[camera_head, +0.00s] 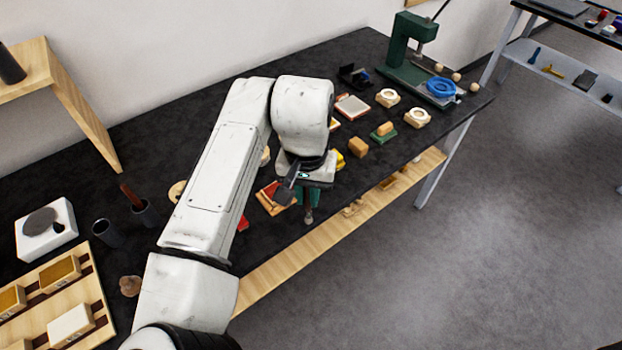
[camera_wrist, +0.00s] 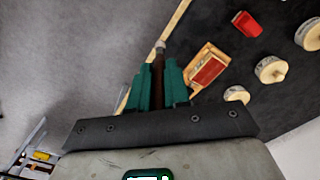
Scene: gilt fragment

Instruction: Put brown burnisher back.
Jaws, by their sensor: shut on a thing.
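My gripper (camera_head: 309,193) is over the front edge of the dark workbench, with its green fingers pointing down. It is shut on the brown burnisher (camera_head: 309,217), whose lower end sticks out below the fingers. In the wrist view, the brown shaft of the burnisher (camera_wrist: 158,62) runs between the two green fingers (camera_wrist: 160,85) and ends in a pale tip. The upper part of the burnisher is hidden by the fingers. At the left of the bench, a dark cup (camera_head: 147,214) holds a reddish-brown stick. A second dark cup (camera_head: 107,234) beside it looks empty.
A wooden tray with a red block (camera_wrist: 207,70) lies close beside the gripper. A white block with a grey disc (camera_head: 45,228) and a wooden rack (camera_head: 57,300) are at the left. A green press (camera_head: 408,55) stands at the far right. My arm hides the middle bench.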

